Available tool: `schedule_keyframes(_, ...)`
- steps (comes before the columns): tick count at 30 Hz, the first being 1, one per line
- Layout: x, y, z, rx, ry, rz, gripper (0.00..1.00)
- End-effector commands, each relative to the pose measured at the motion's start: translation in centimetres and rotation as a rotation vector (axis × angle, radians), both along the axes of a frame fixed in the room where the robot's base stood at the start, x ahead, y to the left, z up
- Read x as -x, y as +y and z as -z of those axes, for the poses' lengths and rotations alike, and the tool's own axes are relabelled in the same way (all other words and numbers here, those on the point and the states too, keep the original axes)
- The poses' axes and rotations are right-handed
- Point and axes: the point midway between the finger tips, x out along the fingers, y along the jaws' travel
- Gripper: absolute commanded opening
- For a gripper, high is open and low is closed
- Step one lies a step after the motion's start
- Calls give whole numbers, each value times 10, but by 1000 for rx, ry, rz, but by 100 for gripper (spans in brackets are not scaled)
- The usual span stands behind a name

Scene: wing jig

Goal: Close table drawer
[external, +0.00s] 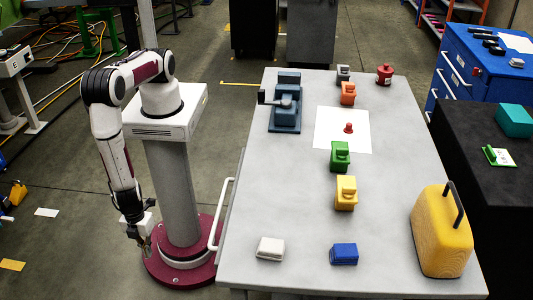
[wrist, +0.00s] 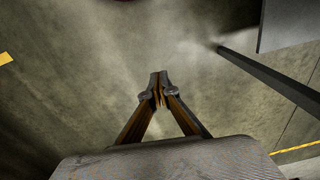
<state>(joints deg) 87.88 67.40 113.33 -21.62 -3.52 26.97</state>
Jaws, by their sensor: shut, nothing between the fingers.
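The grey table (external: 300,215) stands to the right of my base. A white bar handle (external: 219,213) sticks out from its left side, in front of a thin grey panel (external: 230,222) that looks like the drawer front. How far the drawer is out cannot be told from this angle. My gripper (external: 146,248) hangs low, pointing down, to the left of the handle and apart from it. In the wrist view the fingers of my gripper (wrist: 158,78) meet at their tips, with nothing held, above the bare floor.
The tabletop holds a blue vise (external: 285,105), several coloured blocks, a white sheet (external: 342,140) and a yellow case (external: 442,232). My maroon round base stands between my gripper and the table. A dark bar (wrist: 270,80) crosses the wrist view's right side.

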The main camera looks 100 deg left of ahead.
Motion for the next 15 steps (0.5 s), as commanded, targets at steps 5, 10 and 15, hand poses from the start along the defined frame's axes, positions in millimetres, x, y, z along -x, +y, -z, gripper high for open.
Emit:
schedule_keyframes(5, -9, -4, 18, 56, -42, -285, 0)
schedule_keyframes(10, -25, -5, 32, 121, -95, -562, 0)
schedule_keyframes(15, -46, 0, 41, 196, -160, -836, 0)
